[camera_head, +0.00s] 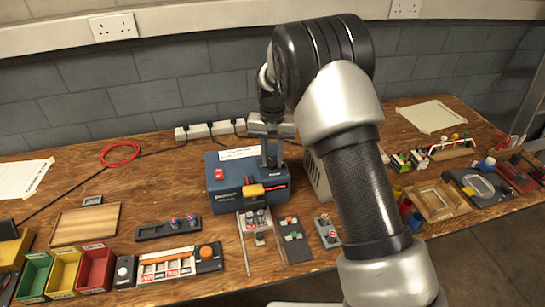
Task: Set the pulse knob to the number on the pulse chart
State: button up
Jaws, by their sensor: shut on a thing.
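A blue charger box (222,197) stands mid-table with a red switch, a white label strip (240,153) on top and a yellow-black piece at its front. My gripper (270,162) points down at the box's top right and is shut on what seems to be the pulse knob. The fingers hide the knob, so its setting cannot be read. I cannot tell which paper is the pulse chart: a sheet (22,178) lies at the far left and another (431,115) at the back right. Their writing is too small to read.
In front of the box are a rack with rails (248,238) and small dark plates (294,240). Green, yellow and red bins (95,269) stand front left. A power strip (205,129) runs along the wall. The right side is crowded; bare wood shows at left.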

aim_at(272, 162)
dwell(0.5)
jog(key=o, duration=1.1)
jog(key=shift+c, duration=0.2)
jog(key=shift+r, duration=0.1)
notch_tip(272, 162, up, 17)
jog(key=p, duration=0.1)
jog(key=shift+r+p, duration=0.15)
jog(key=shift+p, duration=0.25)
